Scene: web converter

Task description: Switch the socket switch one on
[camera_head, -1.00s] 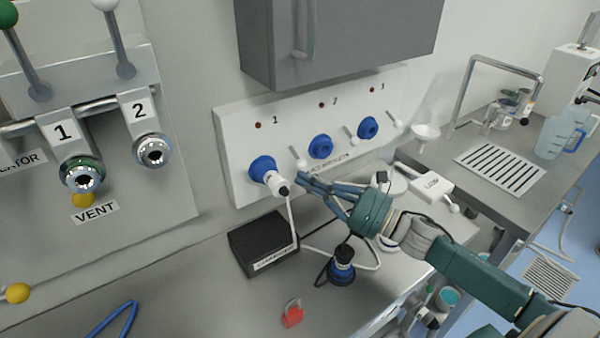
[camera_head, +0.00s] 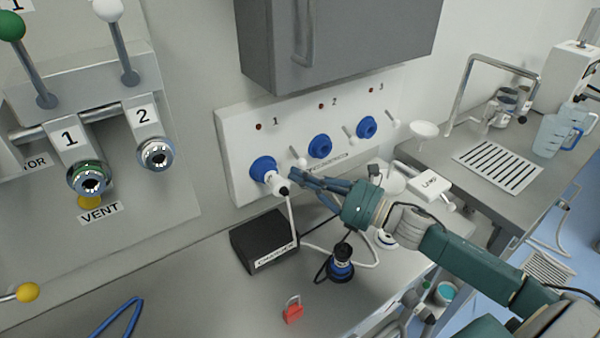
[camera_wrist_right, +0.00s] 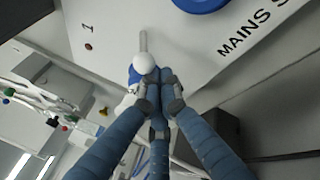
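The white socket panel (camera_head: 232,150) on the wall carries three blue sockets numbered 1, 2 and 3. Socket one (camera_head: 262,168) has a white plug (camera_head: 277,184) in it. Socket switch one (camera_head: 298,157) is a short white lever with a round knob, up and right of that plug. In the right wrist view the switch's knob (camera_wrist_right: 146,64) is just beyond my fingertips. My right gripper (camera_head: 297,179) has its fingers drawn together, just below the switch; it also shows in the right wrist view (camera_wrist_right: 158,97). I cannot tell whether it touches the knob. My left gripper is not in view.
A black charger box (camera_head: 262,243) stands below socket one, with a white cable beside it. A blue and black device (camera_head: 340,263) and a red padlock (camera_head: 293,310) are on the counter. A grey cabinet (camera_head: 340,45) hangs above the panel.

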